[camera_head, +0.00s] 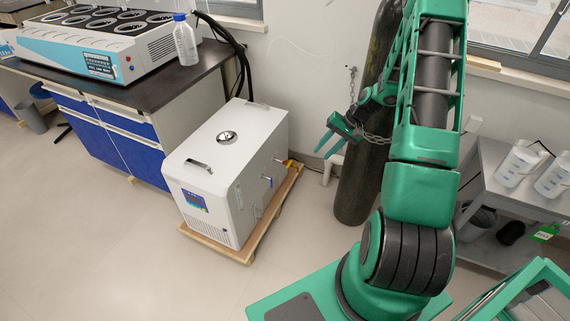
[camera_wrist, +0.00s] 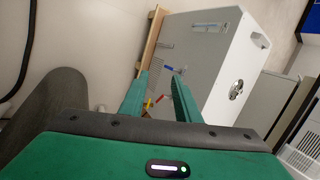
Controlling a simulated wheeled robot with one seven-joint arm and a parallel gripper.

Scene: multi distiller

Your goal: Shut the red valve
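The white chiller box (camera_head: 225,165) stands on a wooden pallet on the floor, with valves on its right side. A small red and yellow fitting (camera_head: 284,161), which looks like the red valve, is low at the far end of that side. In the wrist view the red valve handle (camera_wrist: 148,104) shows between my fingers, beside a yellow part, small and partly hidden; its exact position cannot be told. A blue valve handle (camera_wrist: 172,69) is on the same side panel. My gripper (camera_head: 325,149) is open and empty, right of the chiller and apart from it; its fingers also show in the wrist view (camera_wrist: 160,76).
A dark gas cylinder (camera_head: 362,185) with a chain stands behind my arm. A bench (camera_head: 135,85) with a multi distiller (camera_head: 100,45) and a blue-capped bottle (camera_head: 185,42) is at left. A grey cart (camera_head: 490,180) with jugs is at right. Floor in front is clear.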

